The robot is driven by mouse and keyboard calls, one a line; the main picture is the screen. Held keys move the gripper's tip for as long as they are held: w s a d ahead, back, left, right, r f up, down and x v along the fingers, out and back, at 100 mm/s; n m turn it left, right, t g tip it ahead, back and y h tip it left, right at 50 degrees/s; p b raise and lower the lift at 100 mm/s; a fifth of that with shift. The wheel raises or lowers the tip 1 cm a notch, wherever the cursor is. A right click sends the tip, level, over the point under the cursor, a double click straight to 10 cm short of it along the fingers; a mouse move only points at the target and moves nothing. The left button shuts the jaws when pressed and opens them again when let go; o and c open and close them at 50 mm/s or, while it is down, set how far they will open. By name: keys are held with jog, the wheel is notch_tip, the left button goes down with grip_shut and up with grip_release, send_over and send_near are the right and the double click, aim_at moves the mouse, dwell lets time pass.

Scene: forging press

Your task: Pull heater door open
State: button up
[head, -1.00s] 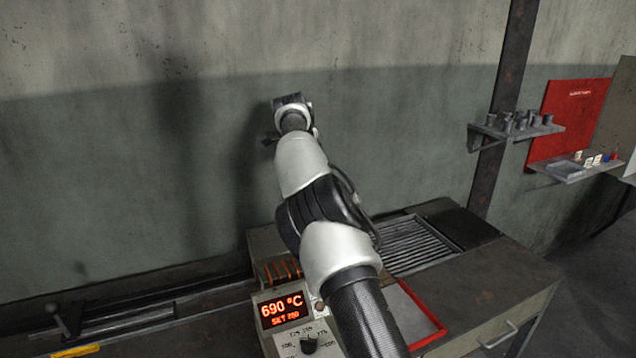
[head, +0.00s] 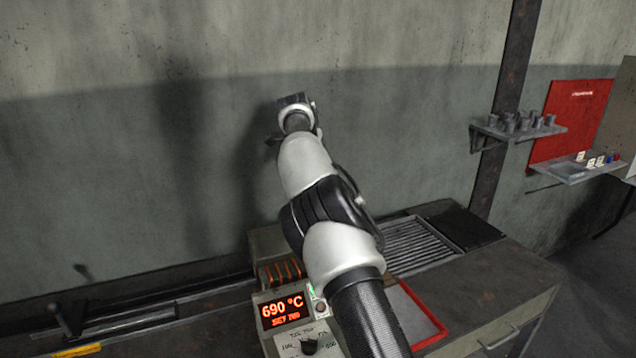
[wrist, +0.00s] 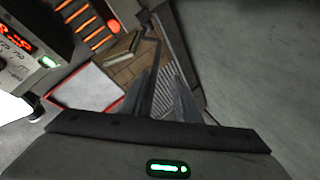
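The heater (head: 262,246) stands on the bench against the wall, with orange glowing coils on its side and a control panel reading 690 °C. Much of it is hidden behind my arm in the head view. In the wrist view its coils (wrist: 88,22) are at upper left, beside a brown brick surface (wrist: 128,72). I cannot make out the heater door or its position for certain.
A red-rimmed tray (head: 437,325) and a ribbed grate (head: 420,246) lie on the bench right of the heater. A small lever (head: 62,318) stands at lower left. A shelf with several small cylinders (head: 540,133) is on the right. The wall is close behind my gripper.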

jog(key=shift+r, duration=0.1)
jog(key=v, duration=1.2)
